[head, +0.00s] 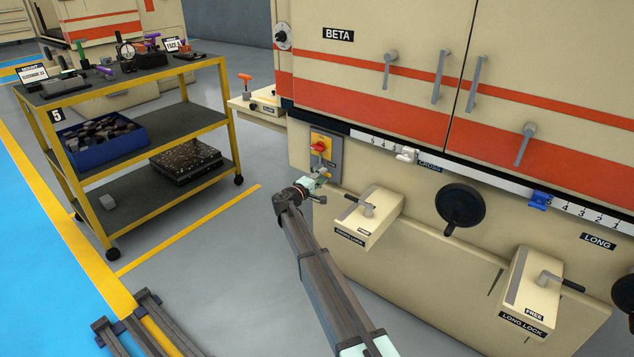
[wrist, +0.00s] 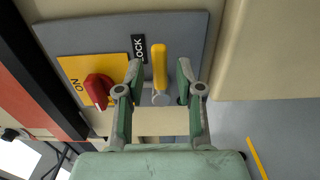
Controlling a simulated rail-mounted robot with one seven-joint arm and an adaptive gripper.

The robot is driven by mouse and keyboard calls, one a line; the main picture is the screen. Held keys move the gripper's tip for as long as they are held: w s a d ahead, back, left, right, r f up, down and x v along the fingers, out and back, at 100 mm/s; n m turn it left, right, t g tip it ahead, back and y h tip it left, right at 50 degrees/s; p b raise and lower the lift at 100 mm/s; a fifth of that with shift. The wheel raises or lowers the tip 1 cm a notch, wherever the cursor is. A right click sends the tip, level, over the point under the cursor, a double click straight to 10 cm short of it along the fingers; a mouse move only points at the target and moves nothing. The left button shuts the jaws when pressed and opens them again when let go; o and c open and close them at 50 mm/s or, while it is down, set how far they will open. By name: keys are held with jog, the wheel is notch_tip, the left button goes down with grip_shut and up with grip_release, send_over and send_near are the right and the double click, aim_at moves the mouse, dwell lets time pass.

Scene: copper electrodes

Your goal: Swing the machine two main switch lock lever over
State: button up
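The lock lever (wrist: 159,68) has a yellow handle on a round grey pivot, beside a black LOCK label (wrist: 138,48). Its handle points up in the wrist view. It sits on a grey switch plate (wrist: 195,32), which also shows on the BETA machine in the head view (head: 334,144). A red rotary switch (wrist: 98,90) on a yellow panel marked ON is to its left. My gripper (wrist: 159,75) is open, with one finger on each side of the lever and gaps showing. How deep the fingers reach is unclear. In the head view my gripper (head: 320,180) is just below the red switch.
A cross lock box (head: 368,220) with a black handle juts out right of my gripper. Farther right are a black handwheel (head: 460,206) and a long lock box (head: 520,290). A yellow-framed cart (head: 130,125) stands left. Floor between cart and machine is clear.

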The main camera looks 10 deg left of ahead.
jog(key=shift+w+d, duration=0.2)
jog(key=shift+w, duration=0.15)
jog(key=shift+w+d+b, duration=0.15)
jog(key=shift+w+b, duration=0.1)
jog(key=shift+b, duration=0.1)
grip_shut()
